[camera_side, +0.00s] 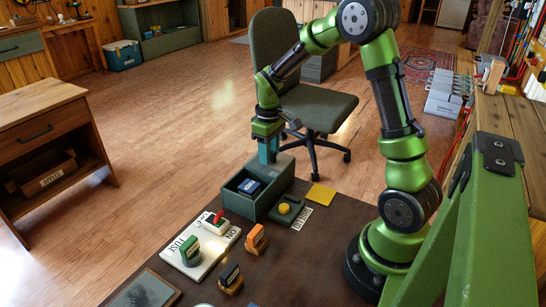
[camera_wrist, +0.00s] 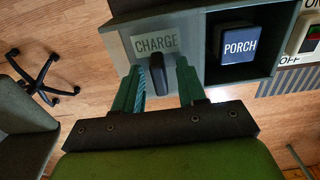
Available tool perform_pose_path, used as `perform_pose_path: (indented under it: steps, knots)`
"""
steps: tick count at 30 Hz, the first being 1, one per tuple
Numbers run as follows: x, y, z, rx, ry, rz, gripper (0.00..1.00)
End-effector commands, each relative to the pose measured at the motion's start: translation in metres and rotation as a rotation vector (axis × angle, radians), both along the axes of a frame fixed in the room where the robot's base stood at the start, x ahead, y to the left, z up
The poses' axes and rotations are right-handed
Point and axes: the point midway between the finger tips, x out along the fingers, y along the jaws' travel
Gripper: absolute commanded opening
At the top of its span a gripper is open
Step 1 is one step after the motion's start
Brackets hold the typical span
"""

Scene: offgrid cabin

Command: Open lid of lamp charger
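The lamp charger is a grey-green box (camera_side: 246,205) at the far end of the dark bench top in the side view. Its lid, labelled CHARGE (camera_wrist: 140,45), is down over one compartment in the wrist view. A dark upright handle (camera_wrist: 157,76) stands on the lid. My gripper (camera_wrist: 160,66) is open, with one finger on each side of the handle and gaps visible between. In the side view my gripper (camera_side: 268,152) points down over the far part of the box, and its fingers hide much of the lid.
A blue block labelled PORCH (camera_wrist: 239,44) sits in the uncovered compartment beside the lid; it also shows in the side view (camera_side: 249,187). A switch panel (camera_side: 202,246), green handle (camera_side: 189,251), orange handle (camera_side: 256,239) and yellow button (camera_side: 284,208) are nearer. An office chair (camera_side: 300,80) stands behind.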

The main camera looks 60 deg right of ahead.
Motion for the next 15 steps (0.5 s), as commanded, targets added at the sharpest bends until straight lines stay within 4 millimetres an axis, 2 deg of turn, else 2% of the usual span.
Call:
perform_pose_path:
  steps: [5,8,11,15]
  knots:
    - [0.000,0.000,0.003,0.000,0.000,0.000,0.40]
    - [0.001,0.000,0.014,-0.002,-0.003,0.000,0.40]
    - [0.000,0.000,0.032,-0.002,-0.005,0.000,0.40]
    - [0.001,0.000,0.067,-0.003,-0.006,0.000,0.40]
